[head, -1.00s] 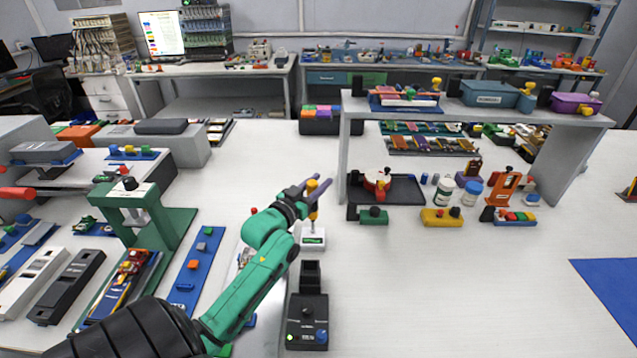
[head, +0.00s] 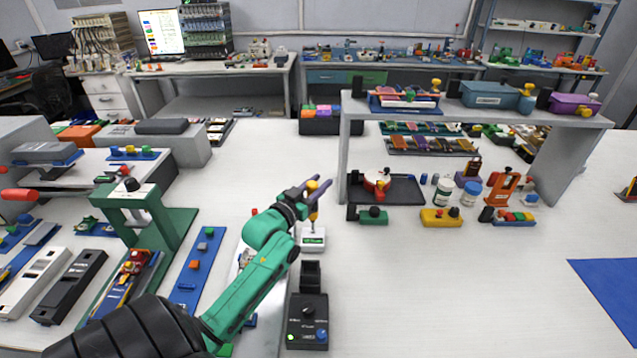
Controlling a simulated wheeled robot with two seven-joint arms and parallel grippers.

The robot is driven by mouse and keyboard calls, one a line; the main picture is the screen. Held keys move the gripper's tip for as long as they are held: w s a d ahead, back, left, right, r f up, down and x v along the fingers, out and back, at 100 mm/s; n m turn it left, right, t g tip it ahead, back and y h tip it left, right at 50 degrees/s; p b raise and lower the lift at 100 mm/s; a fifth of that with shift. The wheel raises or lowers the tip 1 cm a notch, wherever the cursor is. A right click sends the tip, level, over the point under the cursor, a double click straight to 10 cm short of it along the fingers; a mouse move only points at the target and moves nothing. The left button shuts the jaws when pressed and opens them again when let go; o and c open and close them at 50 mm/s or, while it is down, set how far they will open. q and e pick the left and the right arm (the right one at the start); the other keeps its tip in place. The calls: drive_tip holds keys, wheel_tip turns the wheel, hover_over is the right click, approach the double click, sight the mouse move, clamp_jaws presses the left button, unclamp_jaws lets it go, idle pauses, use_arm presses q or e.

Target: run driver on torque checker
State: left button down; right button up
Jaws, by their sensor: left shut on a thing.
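The driver (head: 313,196) has a yellow-orange handle and stands upright. My left gripper (head: 316,186) is shut on its handle, with the two purple-grey fingers at either side. The torque checker (head: 312,240) is a small white block with a green-lit display, directly below the driver. The driver's lower end is at the top of the checker; I cannot tell whether it is fully seated. My right gripper is not in view.
A black control box (head: 307,320) with knobs stands in front of the checker. A grey shelf (head: 480,112) is behind right, with a black tray (head: 392,190) and bottles under it. A green press (head: 150,220) stands left. White table to the right is largely clear.

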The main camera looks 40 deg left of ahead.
use_arm(q)
drive_tip(key=shift+r, duration=0.1)
idle(0.6)
drive_tip(key=shift+f, duration=0.6)
idle(0.8)
drive_tip(key=shift+s+d+f+p, duration=0.1)
drive_tip(key=shift+f+p, duration=0.15)
drive_tip(key=shift+p, duration=0.1)
idle(0.6)
wheel_tip(320, 180, up, 8)
drive_tip(key=p, duration=0.7)
drive_tip(key=shift+f, duration=0.2)
drive_tip(key=shift+f, duration=0.1)
idle(0.3)
